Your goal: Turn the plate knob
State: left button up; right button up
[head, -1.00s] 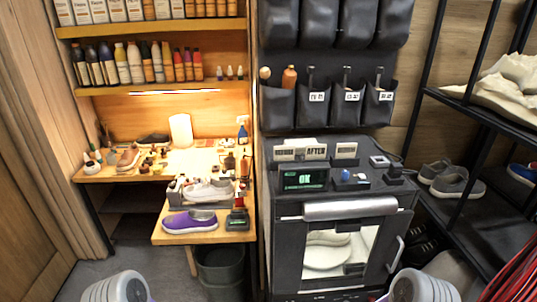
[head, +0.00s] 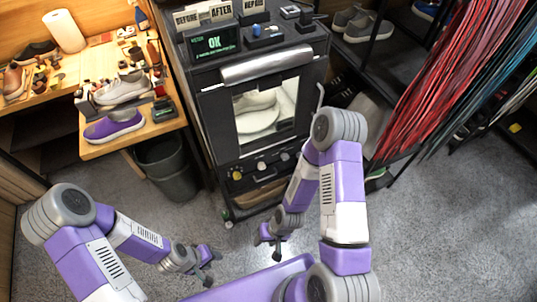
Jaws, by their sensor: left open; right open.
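The dark cabinet machine (head: 215,108) stands in the middle of the head view. Its window shows a white round plate (head: 258,121) with a pale shoe above it. Below the window is a front panel with a yellow knob (head: 237,175) and paler knobs (head: 261,165) to its right. I cannot tell which one is the plate knob. My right gripper (head: 271,240) is open and empty, low in front of the cabinet and apart from the panel. My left gripper (head: 205,264) is open and empty, further left and lower, over the floor.
A dark bin (head: 166,166) stands left of the cabinet, under the wooden bench (head: 98,151) with a purple shoe (head: 114,126). A shoe rack and hanging red laces (head: 440,75) are at the right. The grey floor before the cabinet is clear.

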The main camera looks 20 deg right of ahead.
aim_at(261, 166)
jog(key=z, duration=0.55)
jog(key=k, duration=1.3)
jog(key=u, duration=0.15)
jog(key=i, duration=0.7)
jog(key=u, duration=0.6)
jog(key=i, duration=0.85)
jog(key=z, duration=0.2)
